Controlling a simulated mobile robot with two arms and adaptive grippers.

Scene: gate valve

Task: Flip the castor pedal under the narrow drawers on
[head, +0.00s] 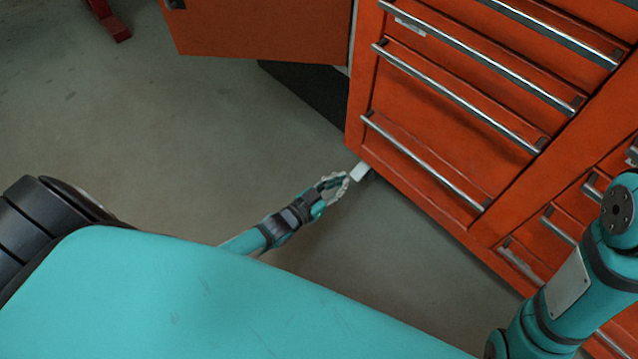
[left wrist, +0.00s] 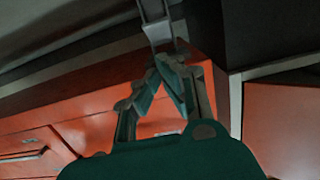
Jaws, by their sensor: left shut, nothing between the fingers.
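The castor pedal (head: 360,171) is a small pale metal tab under the lower left corner of the orange drawer cabinet (head: 357,128). It also shows in the left wrist view as a grey bracket (left wrist: 156,22) just beyond my fingertips. My left gripper (head: 344,179) is shut and empty, with its tips right at the pedal; I cannot tell whether they touch. In the left wrist view the fingers (left wrist: 170,62) meet at their tips. The castor wheel is mostly hidden under the cabinet. My right gripper is not in view; only my right arm shows at the right edge.
Drawers with long metal handles (head: 425,162) face the open floor (head: 180,150). An orange door or panel (head: 260,30) stands at the back left of the cabinet, with a dark gap (head: 310,92) beside it. A red foot (head: 110,22) stands at the far left.

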